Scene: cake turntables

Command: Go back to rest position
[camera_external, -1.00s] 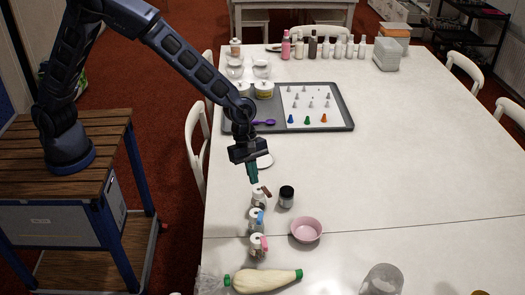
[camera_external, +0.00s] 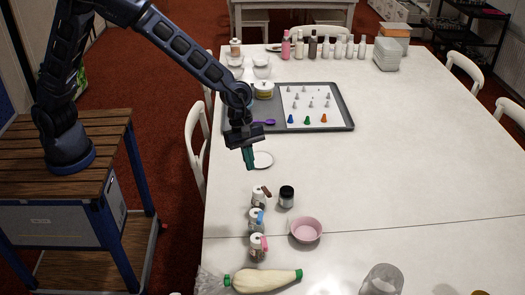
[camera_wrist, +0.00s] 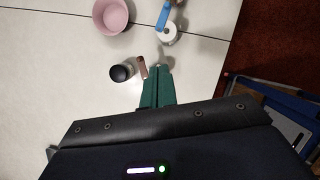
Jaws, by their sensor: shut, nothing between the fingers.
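My gripper (camera_external: 249,158) hangs fingers down over the near left part of the white table, next to a small white disc (camera_external: 263,160). Its teal fingers are shut with nothing between them. In the wrist view the closed fingers (camera_wrist: 157,85) point toward a jar with a brown piece on it (camera_wrist: 141,68). The gripper is above and apart from the jars. My arm reaches from its base on the wooden cart at the left.
Small jars with brown, blue and pink tops (camera_external: 257,220), a black-lidded jar (camera_external: 286,196), a pink bowl (camera_external: 306,230) and a piping bag (camera_external: 265,281) lie nearer the camera. A grey tray (camera_external: 345,118) lies beyond the gripper. The table's right side is mostly clear.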

